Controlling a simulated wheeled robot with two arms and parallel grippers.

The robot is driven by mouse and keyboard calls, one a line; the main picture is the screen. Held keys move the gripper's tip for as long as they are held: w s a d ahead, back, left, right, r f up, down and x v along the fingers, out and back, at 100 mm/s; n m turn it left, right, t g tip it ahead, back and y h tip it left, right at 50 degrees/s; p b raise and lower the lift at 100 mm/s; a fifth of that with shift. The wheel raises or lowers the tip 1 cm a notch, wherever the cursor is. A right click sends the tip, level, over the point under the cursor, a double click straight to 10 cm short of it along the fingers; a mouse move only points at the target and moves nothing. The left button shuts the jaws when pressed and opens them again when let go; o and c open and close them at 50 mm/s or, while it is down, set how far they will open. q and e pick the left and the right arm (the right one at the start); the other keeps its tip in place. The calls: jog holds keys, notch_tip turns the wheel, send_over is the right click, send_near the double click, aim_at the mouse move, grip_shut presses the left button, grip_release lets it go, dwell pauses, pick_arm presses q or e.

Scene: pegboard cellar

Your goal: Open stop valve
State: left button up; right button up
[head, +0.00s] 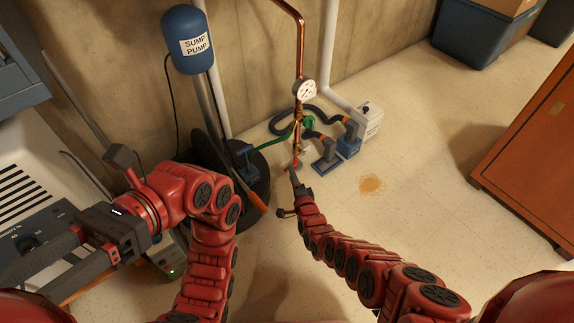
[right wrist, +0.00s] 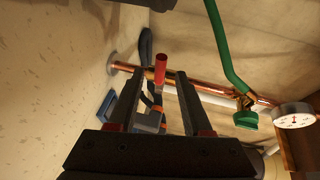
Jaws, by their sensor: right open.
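The stop valve sits low on the copper pipe, with a red handle (head: 295,160) sticking out. In the right wrist view, the red handle (right wrist: 161,68) stands just beyond the fingertips, between the two fingers in the picture. My right gripper (head: 293,174) is open and reaches down to the handle, partly hiding it in the head view. Its fingers (right wrist: 155,80) show apart, with no clear contact on the handle. My left gripper (head: 40,275) is at the far left, away from the valve, its fingers apart and empty.
The copper pipe (head: 300,45) carries a round gauge (head: 304,90) and a green-handled fitting (head: 308,122) above the red handle. A blue sump pump tank (head: 187,40) stands left of it. Blue pumps (head: 348,143) stand right.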

aim_at(294, 162)
pick_arm(q)
jog(key=s+a+f+h+b, duration=0.1)
jog(key=s+a+f+b, duration=0.1)
jog(key=f+b, duration=0.2)
jog(key=s+a+f+m+h+b, duration=0.1)
jog(key=s+a+f+b, duration=0.1)
jog(key=f, duration=0.4)
jog(key=shift+s+a+t+b, duration=0.25)
jog(key=shift+s+t+b, duration=0.25)
jog(key=shift+b, duration=0.55)
pick_arm(e)
jog(key=x, duration=0.7)
jog(key=shift+w, duration=0.4)
pick_arm(q)
jog(key=shift+f, duration=0.1)
pick_arm(e)
jog(key=shift+a+f, duration=0.1)
grip_shut()
